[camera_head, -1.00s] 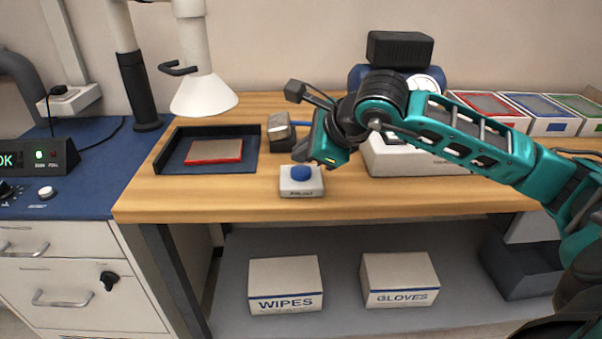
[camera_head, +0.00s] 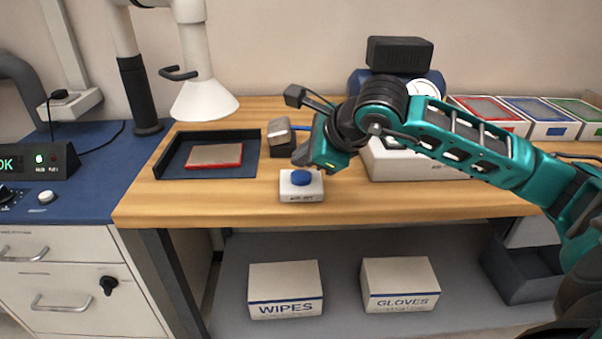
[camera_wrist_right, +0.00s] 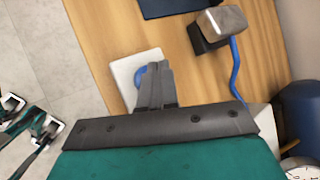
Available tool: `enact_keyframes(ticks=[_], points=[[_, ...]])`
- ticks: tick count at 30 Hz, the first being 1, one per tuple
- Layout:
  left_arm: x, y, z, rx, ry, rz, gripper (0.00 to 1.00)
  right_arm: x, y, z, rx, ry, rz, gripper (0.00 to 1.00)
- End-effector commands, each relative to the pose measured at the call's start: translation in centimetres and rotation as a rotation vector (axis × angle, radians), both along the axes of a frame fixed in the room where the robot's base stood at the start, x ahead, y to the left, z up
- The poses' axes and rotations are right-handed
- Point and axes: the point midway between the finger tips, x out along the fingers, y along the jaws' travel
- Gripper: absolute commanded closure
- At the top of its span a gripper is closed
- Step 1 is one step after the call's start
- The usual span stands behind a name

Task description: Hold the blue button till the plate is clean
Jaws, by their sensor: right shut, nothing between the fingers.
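The blue button (camera_head: 300,178) sits on top of a small white box (camera_head: 302,195) near the front edge of the wooden bench. My right gripper (camera_head: 302,158) is shut and empty, pointing down at the button from behind and to the right. In the right wrist view its closed fingertips (camera_wrist_right: 154,72) overlap the blue button (camera_wrist_right: 141,76); whether they touch or press it I cannot tell. The plate (camera_head: 214,154), brownish-grey with a red edge, lies flat in a dark tray (camera_head: 250,168) left of the button. My left gripper is not in view.
A metal nozzle block (camera_head: 279,131) with a blue hose stands between tray and gripper. A white extraction hood (camera_head: 203,98) hangs behind the tray. A white machine (camera_head: 420,165) stands to the right, with coloured bins (camera_head: 548,123) beyond. Boxes of wipes (camera_head: 285,280) and gloves (camera_head: 400,275) sit below.

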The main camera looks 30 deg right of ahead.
Motion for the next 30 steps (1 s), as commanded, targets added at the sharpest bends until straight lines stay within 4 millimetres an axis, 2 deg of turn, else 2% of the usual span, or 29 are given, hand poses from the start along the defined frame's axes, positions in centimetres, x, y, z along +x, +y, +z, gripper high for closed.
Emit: enact_keyframes(ticks=[22,30], points=[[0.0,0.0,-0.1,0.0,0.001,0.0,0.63,0.0,0.0,0.0,0.0,0.0,0.0,1.0],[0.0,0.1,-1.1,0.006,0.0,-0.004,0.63,0.0,0.0,-0.7,0.0,0.0,0.0,1.0]])
